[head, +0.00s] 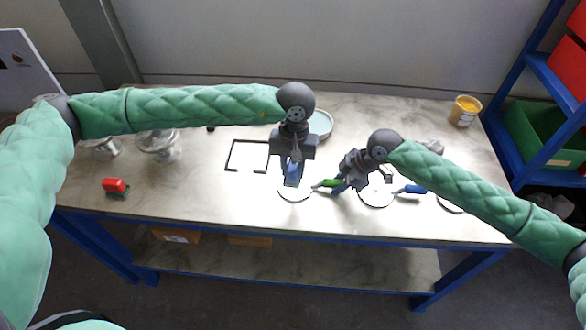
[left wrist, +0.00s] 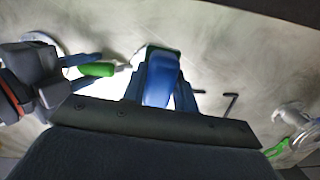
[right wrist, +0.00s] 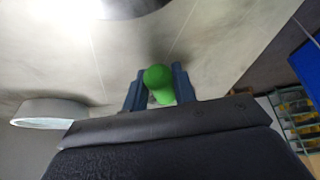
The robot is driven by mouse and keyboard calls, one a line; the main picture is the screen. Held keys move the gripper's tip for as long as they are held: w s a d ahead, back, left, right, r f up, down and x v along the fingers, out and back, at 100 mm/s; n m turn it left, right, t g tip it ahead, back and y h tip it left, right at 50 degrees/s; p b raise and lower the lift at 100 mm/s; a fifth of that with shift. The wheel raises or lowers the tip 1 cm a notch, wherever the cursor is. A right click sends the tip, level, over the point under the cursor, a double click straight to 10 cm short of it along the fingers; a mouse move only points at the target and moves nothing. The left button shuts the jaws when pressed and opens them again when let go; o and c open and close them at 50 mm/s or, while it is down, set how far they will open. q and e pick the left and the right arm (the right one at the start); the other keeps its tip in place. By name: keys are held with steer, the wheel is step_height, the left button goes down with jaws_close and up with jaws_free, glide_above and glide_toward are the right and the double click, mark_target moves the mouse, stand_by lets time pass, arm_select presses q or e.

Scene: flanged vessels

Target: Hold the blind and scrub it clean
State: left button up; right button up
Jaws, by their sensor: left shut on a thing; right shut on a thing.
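My left gripper (head: 292,176) is shut on a blue handle (left wrist: 160,80), low over a pale round disc (head: 295,192). The disc seems to be the blind; whether the blue handle is part of it I cannot tell. My right gripper (head: 343,184) is shut on a green-handled tool (head: 326,183). The green handle end shows between the fingers in the right wrist view (right wrist: 157,80). The tool's thin end points left toward the disc; whether they touch is unclear. The two grippers are close together.
More pale discs lie to the right, one (head: 377,192) beside my right gripper. A blue-handled tool (head: 411,189), a black square frame (head: 247,156), a round dish (head: 321,123), a yellow tub (head: 465,110), metal vessels (head: 160,145) and a red-and-green block (head: 115,187) stand around the table.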

steer(key=o, duration=0.9)
steer(key=shift+o, duration=0.2)
steer(key=v, duration=1.2)
